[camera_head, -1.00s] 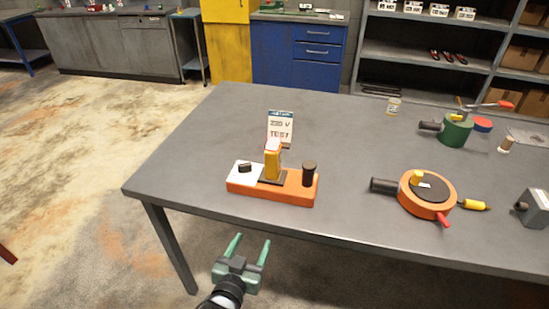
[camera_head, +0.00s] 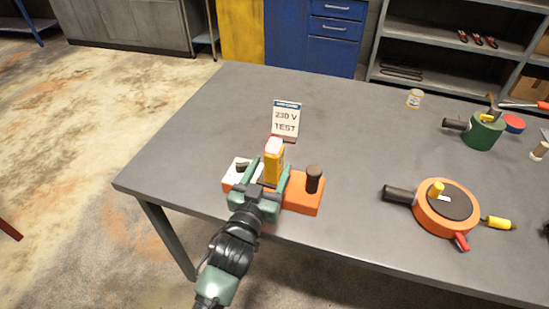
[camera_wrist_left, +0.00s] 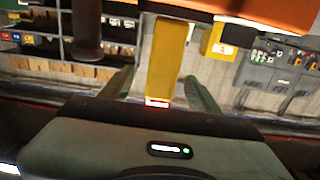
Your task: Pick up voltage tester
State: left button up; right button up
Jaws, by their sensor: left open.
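The yellow voltage tester (camera_head: 273,163), with a pale pinkish top, stands upright in an orange base (camera_head: 301,195) near the table's front edge. My left gripper (camera_head: 267,174) is open, with its green fingers on either side of the tester. In the left wrist view, which looks upside down, the tester (camera_wrist_left: 163,58) shows between the two fingers (camera_wrist_left: 157,84), with a gap visible on each side. The orange base (camera_wrist_left: 270,12) is at the top there. The tester's lower part is hidden behind my gripper in the head view. My right gripper is not in view.
A "230 V TEST" card (camera_head: 286,122) stands behind the base. A black knob (camera_head: 314,178) rises from the base's right end. An orange round device (camera_head: 446,210) and a green one (camera_head: 484,131) are to the right. The grey table (camera_head: 190,140) is clear at left.

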aim_at(271, 164)
pick_arm(q)
jog(key=x, duration=0.4)
jog(key=shift+a+r+p, duration=0.1)
jog(key=shift+p, duration=0.3)
jog(key=shift+w, duration=0.2)
jog(key=shift+c, duration=1.2)
jog(key=c, duration=1.1)
grip_shut()
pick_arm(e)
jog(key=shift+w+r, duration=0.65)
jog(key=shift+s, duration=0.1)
